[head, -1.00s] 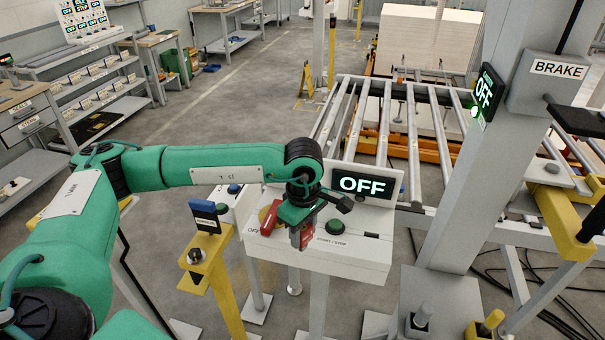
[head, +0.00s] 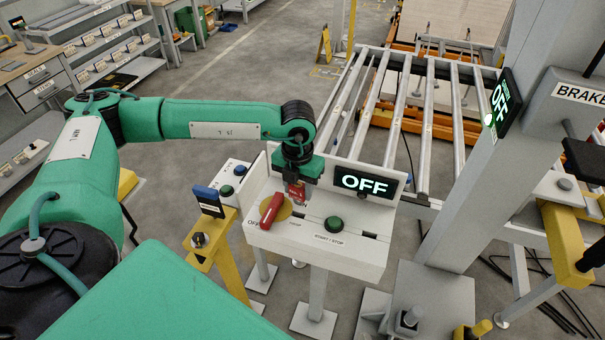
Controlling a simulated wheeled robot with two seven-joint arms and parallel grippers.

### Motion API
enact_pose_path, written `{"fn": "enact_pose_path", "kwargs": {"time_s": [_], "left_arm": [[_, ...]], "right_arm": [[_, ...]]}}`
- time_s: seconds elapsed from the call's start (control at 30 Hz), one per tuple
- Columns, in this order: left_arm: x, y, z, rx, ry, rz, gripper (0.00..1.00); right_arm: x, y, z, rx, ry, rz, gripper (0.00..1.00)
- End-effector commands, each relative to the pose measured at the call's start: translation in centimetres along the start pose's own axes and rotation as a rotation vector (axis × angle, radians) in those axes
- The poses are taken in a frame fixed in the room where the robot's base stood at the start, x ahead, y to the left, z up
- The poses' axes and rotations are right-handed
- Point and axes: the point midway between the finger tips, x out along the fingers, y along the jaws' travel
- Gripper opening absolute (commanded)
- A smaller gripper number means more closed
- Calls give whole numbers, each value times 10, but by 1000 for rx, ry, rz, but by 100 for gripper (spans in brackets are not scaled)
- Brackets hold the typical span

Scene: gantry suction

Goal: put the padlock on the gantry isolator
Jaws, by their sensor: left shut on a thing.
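The gantry isolator shows in the head view as a red handle (head: 272,211) on a yellow disc on the sloped white control box (head: 318,256); its handle is tilted, and "OFF" is printed at its lower left. My left gripper (head: 297,183) points down just above and right of the isolator, left of the lit OFF display. It is shut on the red padlock (head: 297,192), whose lower part shows under the fingers. The padlock's shackle is hidden, and I cannot tell whether it touches the box. My right gripper is not in view.
A green button (head: 333,224) is on the box. A yellow post (head: 227,269) with a black knob stands left. The roller conveyor (head: 428,123) lies behind, and a grey column (head: 480,170) marked BRAKE stands right.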

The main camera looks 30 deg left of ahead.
Motion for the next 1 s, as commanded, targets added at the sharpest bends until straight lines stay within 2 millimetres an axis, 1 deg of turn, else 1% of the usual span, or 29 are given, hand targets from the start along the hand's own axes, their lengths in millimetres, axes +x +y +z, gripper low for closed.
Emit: {"fn": "enact_pose_path", "kwargs": {"time_s": [0.1, 0.2, 0.57, 0.73, 1.0], "left_arm": [[-2, 3, 0, -81, 0, 1, 14], [-2, 4, 0, -109, 0, 0, 14], [-1, 4, 0, -111, 0, 0, 14], [4, 4, 0, -111, 1, -1, 14], [32, 4, 0, -110, 0, 0, 14]], "right_arm": [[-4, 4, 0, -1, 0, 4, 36], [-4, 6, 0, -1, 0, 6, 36], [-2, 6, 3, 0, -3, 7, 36], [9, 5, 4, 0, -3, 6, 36], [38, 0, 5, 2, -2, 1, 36]]}}
